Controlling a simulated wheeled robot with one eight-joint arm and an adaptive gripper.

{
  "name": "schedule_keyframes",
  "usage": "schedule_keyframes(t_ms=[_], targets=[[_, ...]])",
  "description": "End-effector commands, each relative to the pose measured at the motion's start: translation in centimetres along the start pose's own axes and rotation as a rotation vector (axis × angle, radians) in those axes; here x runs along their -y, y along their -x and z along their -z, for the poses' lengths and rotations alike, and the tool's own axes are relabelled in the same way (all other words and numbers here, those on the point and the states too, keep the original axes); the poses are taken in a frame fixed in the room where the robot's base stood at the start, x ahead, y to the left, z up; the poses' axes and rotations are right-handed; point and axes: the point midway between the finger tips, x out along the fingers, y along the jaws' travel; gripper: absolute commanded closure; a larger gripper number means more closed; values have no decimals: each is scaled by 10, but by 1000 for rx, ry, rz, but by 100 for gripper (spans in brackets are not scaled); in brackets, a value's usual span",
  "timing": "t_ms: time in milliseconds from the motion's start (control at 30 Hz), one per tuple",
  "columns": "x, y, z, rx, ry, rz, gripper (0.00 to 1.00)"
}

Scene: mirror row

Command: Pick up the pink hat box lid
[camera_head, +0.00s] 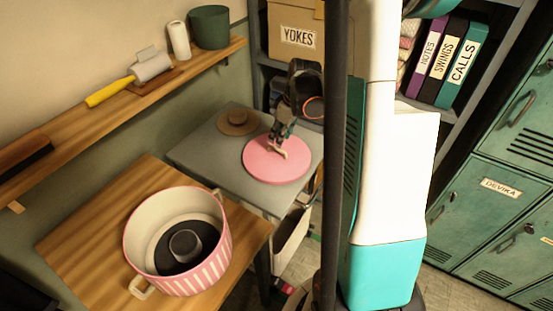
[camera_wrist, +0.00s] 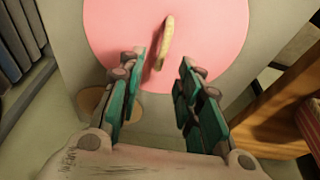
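The pink hat box lid (camera_head: 262,169) lies flat on a grey table (camera_head: 203,156). It is a round disc with a cream strap handle across its middle. In the wrist view the lid (camera_wrist: 215,30) fills the upper middle, and its handle (camera_wrist: 163,43) stands ahead of and between my fingertips. My gripper (camera_wrist: 163,64) is open, with its green fingers well apart on either side. In the head view my gripper (camera_head: 281,133) is above the lid, pointing down, and partly covers the handle. I cannot tell whether the fingers touch anything.
The pink-striped hat box (camera_head: 205,270), open with a dark hat inside, stands on a wooden table (camera_head: 75,240). A wall shelf (camera_head: 120,107) runs above at left. Shelving with a YOKES box (camera_head: 297,38) stands behind.

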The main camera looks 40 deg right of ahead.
Motion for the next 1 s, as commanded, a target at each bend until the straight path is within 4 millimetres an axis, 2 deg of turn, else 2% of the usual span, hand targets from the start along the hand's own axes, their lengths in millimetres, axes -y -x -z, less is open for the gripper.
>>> schedule_keyframes(t_ms=[267,533,800,933,1000], targets=[[1,-18,-3,0,0,0,68],[2,-55,-7,0,1,0,68],[2,-57,-7,0,0,0,68],[2,-57,-7,0,0,0,97],[2,-57,-7,0,0,0,100]])
